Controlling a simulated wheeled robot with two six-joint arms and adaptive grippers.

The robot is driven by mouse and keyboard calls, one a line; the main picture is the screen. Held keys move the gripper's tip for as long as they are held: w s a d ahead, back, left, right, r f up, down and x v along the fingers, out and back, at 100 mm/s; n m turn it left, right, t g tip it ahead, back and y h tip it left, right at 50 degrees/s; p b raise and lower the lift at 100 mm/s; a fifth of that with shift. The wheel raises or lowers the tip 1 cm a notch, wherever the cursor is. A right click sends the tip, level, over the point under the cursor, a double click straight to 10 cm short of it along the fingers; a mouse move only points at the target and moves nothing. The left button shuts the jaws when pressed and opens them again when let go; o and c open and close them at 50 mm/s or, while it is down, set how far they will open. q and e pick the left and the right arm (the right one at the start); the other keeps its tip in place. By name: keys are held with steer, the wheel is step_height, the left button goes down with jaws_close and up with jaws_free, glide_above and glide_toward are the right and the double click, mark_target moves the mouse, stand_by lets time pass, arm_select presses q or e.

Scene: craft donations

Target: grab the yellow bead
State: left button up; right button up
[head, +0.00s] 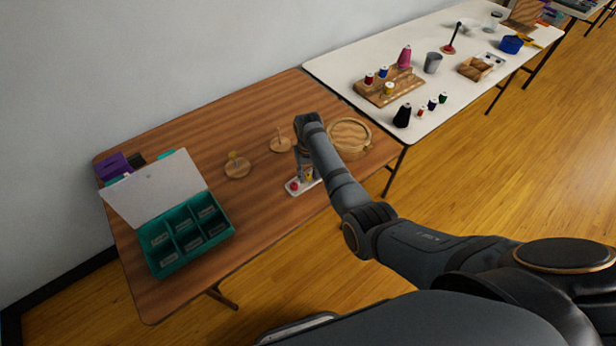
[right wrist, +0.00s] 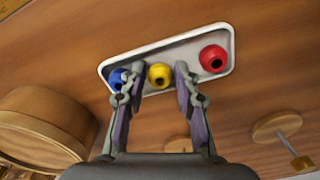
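The yellow bead (right wrist: 160,75) lies in a shallow white tray (right wrist: 150,50), between a blue bead (right wrist: 117,78) on its left and a red bead (right wrist: 213,58) on its right in the right wrist view. My right gripper (right wrist: 157,84) is open, its two fingers apart on either side of the yellow bead, and contact is not clear. The left finger partly covers the blue bead. In the head view the right gripper (head: 305,174) is over the white tray (head: 291,192) on the brown table; the red bead (head: 294,186) shows there. My left gripper is not in view.
A round wooden box (head: 348,136) is close behind the right arm. Two wooden stands (head: 237,168) (head: 281,145) are to the left. A teal compartment box (head: 185,236) with an open lid is further left. A white table (head: 450,105) with spools adjoins at right.

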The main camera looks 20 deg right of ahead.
steer(key=c, duration=0.4)
steer(key=shift+o, duration=0.2)
step_height(320, 180, up, 10)
